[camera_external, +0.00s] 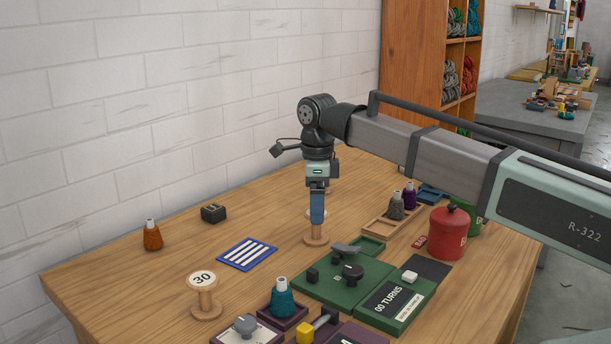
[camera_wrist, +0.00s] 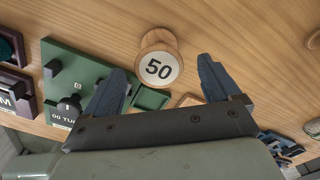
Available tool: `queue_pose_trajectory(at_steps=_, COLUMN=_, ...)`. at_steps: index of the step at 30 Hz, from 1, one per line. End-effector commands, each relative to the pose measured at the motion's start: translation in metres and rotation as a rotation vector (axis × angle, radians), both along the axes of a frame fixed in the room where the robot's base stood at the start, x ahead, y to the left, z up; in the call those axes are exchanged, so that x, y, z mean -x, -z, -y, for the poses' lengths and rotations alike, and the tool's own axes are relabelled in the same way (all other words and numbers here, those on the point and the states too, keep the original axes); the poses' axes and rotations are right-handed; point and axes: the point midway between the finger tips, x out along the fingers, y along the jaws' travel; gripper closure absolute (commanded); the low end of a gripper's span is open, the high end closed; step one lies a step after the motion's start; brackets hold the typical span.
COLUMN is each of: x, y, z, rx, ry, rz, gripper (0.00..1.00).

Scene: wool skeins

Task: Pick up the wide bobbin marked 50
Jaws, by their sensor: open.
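The wide wooden bobbin marked 50 (camera_wrist: 158,68) stands upright on the table in the wrist view, its white numbered top facing the camera. My gripper (camera_wrist: 160,85) is open, with one blue finger on each side of the bobbin's place in the picture and nothing between them. In the external view my gripper (camera_external: 317,218) is over the bobbin (camera_external: 316,240), whose base shows below the fingers. Its upper part is hidden behind them. I cannot tell whether the fingers touch it.
Another bobbin marked 30 (camera_external: 204,296) stands at the front left. A green board (camera_external: 330,289) lies close in front of my gripper, with a red canister (camera_external: 448,232) to the right. A blue striped card (camera_external: 247,254) lies left. The table's far left is mostly clear.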

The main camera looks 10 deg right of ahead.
Motion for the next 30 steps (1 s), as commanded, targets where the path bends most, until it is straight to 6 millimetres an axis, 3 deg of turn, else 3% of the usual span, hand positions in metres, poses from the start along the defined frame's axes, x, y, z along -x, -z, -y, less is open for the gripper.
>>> queue_pose_trajectory(at_steps=12, x=0.001, y=0.045, z=-0.001, rx=0.001, ry=0.0, rz=-0.001, gripper=0.1)
queue_pose_trajectory(at_steps=20, x=0.001, y=0.047, z=-0.001, rx=0.0, ry=0.0, rz=0.0, gripper=0.1)
queue_pose_trajectory(at_steps=30, x=0.001, y=0.047, z=-0.001, rx=0.0, ry=0.0, rz=0.0, gripper=0.43)
